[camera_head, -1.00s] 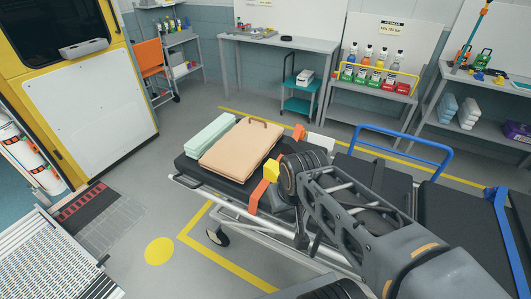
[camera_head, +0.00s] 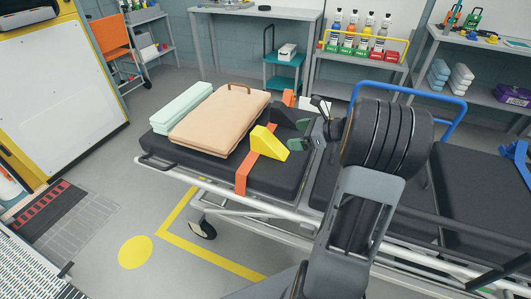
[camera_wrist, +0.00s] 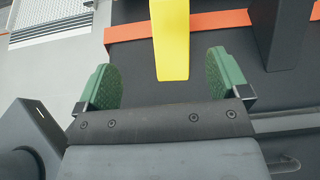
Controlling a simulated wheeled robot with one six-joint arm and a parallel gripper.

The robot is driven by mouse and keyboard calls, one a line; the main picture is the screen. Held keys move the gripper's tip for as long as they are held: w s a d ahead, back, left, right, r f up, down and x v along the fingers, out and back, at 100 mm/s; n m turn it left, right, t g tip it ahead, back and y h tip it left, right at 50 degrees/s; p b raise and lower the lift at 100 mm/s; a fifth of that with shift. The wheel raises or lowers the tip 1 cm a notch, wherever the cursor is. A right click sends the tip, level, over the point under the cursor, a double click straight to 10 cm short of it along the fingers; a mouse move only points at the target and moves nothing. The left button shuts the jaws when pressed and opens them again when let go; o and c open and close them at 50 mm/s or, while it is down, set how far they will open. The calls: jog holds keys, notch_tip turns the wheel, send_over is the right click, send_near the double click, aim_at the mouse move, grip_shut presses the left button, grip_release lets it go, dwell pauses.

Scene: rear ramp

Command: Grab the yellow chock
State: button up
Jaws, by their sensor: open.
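The yellow chock (camera_head: 267,144) is a wedge resting on the black stretcher pad (camera_head: 222,166), by the orange strap (camera_head: 246,168). In the wrist view the yellow chock (camera_wrist: 170,40) is ahead, between the lines of the two fingers. My gripper (camera_wrist: 160,85) is open and empty, its green-padded fingertips on either side of the chock's near end. In the head view my gripper (camera_head: 302,132) is just right of the chock. My wrist hides part of the gripper there.
A dark block (camera_wrist: 282,30) stands close right of the chock in the wrist view. A blue rail (camera_head: 452,115) rises at the right. Shelves with bottles (camera_head: 357,35) stand behind.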

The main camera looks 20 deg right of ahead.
aim_at(267, 136)
jog(key=shift+m+t, duration=0.4)
jog(key=shift+m, duration=0.1)
jog(key=x, duration=0.2)
jog(key=b+x, duration=0.1)
jog(key=x, duration=0.1)
jog(key=d+f+x, duration=0.1)
jog(key=x, duration=0.2)
jog(key=shift+w+d+b, duration=0.1)
jog(key=shift+w+b, duration=0.15)
jog(key=shift+b, duration=0.05)
jog(key=shift+b+x, duration=0.8)
jog(key=shift+x, duration=2.35)
jog(key=shift+c, duration=0.2)
jog(key=c, duration=1.2)
jog(key=shift+r, duration=0.1)
jog(key=shift+c, duration=0.6)
jog(key=shift+r, duration=0.1)
